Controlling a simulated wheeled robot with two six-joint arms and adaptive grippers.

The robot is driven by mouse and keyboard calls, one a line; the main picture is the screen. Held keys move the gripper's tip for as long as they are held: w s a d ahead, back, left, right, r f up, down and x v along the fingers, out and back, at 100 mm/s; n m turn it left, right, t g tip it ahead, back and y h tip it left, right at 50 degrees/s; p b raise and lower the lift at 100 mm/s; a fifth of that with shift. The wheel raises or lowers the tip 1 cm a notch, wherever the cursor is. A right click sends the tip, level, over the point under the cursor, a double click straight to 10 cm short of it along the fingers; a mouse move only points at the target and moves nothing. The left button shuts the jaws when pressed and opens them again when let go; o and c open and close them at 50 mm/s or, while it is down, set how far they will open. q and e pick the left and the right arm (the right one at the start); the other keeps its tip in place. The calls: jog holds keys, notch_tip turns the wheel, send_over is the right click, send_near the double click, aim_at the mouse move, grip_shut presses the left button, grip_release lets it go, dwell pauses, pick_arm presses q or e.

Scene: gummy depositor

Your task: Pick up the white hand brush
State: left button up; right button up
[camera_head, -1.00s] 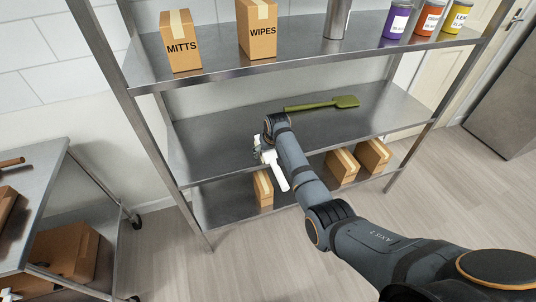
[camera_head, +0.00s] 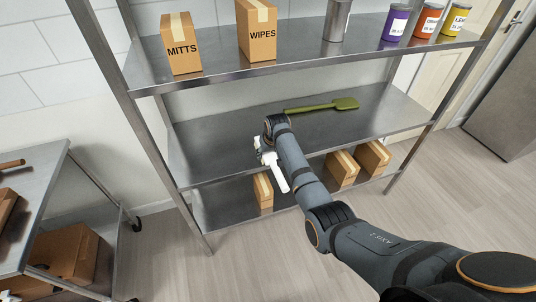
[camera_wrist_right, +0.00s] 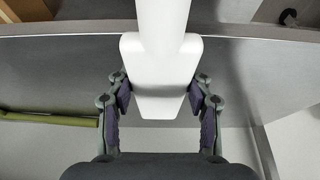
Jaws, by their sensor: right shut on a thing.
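The white hand brush (camera_head: 277,176) shows in the head view at the front edge of the middle shelf (camera_head: 215,152), its handle pointing toward the camera and past the edge. My right gripper (camera_head: 261,152) is at its far end, partly hidden by my own wrist. In the right wrist view, the brush's white block (camera_wrist_right: 160,75) sits between the two fingers of the right gripper (camera_wrist_right: 160,98), which are shut on its sides. The bristles are hidden. I cannot tell whether the brush touches the shelf. My left gripper is not in view.
A green spatula (camera_head: 322,105) lies at the back of the middle shelf. Boxes marked MITTS (camera_head: 181,45) and WIPES (camera_head: 257,32) and several jars stand on the top shelf. Small boxes (camera_head: 342,167) stand below. A metal cart (camera_head: 40,185) is at the left.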

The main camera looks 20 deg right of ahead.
notch_tip(320, 180, up, 3)
jog(key=shift+w+f, duration=0.1)
jog(key=s+d+r, duration=0.1)
jog(key=r, duration=0.1)
jog(key=s+d+r, duration=0.1)
jog(key=s+r, duration=0.1)
jog(key=s+d+r+p, duration=0.1)
jog(key=r, duration=0.1)
jog(key=shift+s+r, duration=0.1)
jog(key=shift+s, duration=0.05)
jog(key=s+d+r+p, duration=0.4)
jog(key=s+r+p, duration=0.2)
jog(key=r, duration=0.3)
jog(key=shift+s+d+r, duration=0.3)
jog(key=shift+s+d, duration=0.05)
jog(key=shift+s, duration=0.45)
